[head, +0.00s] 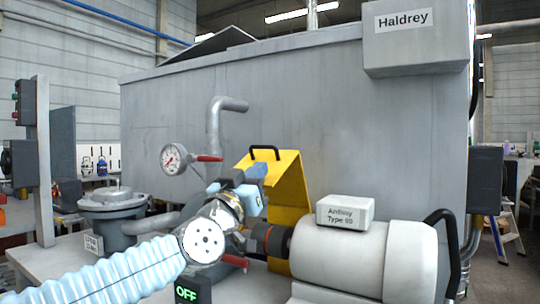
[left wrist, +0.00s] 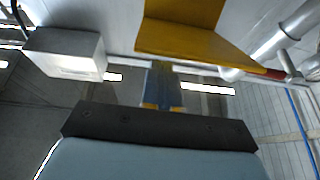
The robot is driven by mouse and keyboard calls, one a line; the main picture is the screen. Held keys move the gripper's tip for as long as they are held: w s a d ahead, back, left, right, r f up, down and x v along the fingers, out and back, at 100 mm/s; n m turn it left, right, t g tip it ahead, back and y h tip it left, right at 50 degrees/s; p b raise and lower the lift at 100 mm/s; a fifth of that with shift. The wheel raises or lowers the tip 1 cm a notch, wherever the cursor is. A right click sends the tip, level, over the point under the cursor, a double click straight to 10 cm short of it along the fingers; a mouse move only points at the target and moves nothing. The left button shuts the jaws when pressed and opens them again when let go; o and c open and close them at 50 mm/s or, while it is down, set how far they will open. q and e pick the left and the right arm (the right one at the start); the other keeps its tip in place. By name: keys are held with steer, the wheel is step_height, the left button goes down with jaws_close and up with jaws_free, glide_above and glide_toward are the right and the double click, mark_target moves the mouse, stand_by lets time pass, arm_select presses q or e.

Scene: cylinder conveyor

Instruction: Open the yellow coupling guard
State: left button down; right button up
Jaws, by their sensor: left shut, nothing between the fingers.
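The yellow coupling guard (head: 288,185) stands raised behind the dark coupling (head: 274,240), which shows uncovered in front of it. The guard's black handle (head: 264,151) is at its top. My left gripper (head: 256,188) is shut and empty, its blue fingers in front of the guard's left part and below the handle. My left wrist hides part of the guard and the pump side. In the left wrist view, the shut fingers (left wrist: 162,88) lie just below the yellow guard (left wrist: 190,38); whether they touch it I cannot tell. My right gripper is out of view.
A white motor (head: 340,258) with a labelled terminal box (head: 345,212) stands right of the coupling. A gauge (head: 174,158), a red-handled valve (head: 208,158) and a grey pipe (head: 214,125) are at the left. A large grey tank (head: 330,100) blocks the back.

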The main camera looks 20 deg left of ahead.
mark_target(270, 171)
arm_select(q)
steer(key=p+x, duration=0.1)
steer(key=x, duration=0.5)
steer(key=shift+w, duration=0.15)
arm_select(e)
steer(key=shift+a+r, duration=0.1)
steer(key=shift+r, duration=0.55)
arm_select(q)
steer(key=shift+a+r, duration=0.1)
steer(key=shift+r, duration=0.05)
